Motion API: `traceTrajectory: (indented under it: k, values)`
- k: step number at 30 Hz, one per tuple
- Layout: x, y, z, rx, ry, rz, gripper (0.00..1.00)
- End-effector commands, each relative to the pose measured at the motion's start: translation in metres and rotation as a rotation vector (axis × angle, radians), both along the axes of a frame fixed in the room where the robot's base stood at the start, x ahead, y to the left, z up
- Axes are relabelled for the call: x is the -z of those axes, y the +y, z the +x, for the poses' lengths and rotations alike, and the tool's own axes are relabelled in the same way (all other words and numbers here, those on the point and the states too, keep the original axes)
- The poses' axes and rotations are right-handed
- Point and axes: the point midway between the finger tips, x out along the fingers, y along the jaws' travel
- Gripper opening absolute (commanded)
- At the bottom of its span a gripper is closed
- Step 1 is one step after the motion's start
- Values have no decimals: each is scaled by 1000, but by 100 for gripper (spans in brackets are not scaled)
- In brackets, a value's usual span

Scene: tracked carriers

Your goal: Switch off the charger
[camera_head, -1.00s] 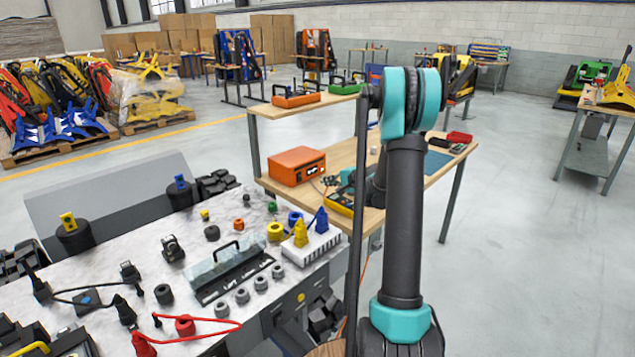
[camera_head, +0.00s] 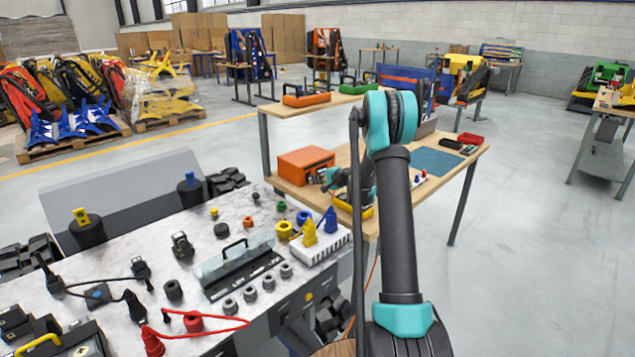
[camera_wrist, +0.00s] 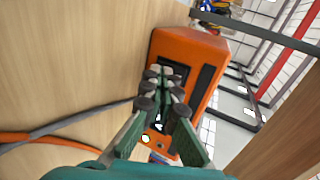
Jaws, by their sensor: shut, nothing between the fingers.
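The charger looks to be the orange box (camera_head: 305,165) on the wooden bench at the back. It also shows in the wrist view (camera_wrist: 190,50), with dark panels and small light marks on its front. My gripper (camera_wrist: 163,75) is shut and empty in the wrist view, its fingertips in front of the charger's face. I cannot tell whether they touch it. The fingers hide part of the face, and no switch can be made out clearly. In the head view my gripper (camera_head: 325,176) is small, beside the charger's right front, partly behind my arm.
The wooden bench (camera_head: 400,180) holds a blue mat (camera_head: 437,161) and a red tray (camera_head: 470,139). Orange and grey cables (camera_wrist: 60,132) lie near the charger. A grey work surface (camera_head: 150,245) with many parts fills the left front.

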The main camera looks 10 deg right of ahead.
Motion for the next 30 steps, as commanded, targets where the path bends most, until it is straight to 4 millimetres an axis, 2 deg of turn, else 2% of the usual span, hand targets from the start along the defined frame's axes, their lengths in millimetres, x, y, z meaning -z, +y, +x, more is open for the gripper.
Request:
traceTrajectory:
  k: [17, 30]
  values:
    - [3, 4, 6, 0, 0, 0, 0]
    - [-12, 4, 6, 0, 0, 1, 0]
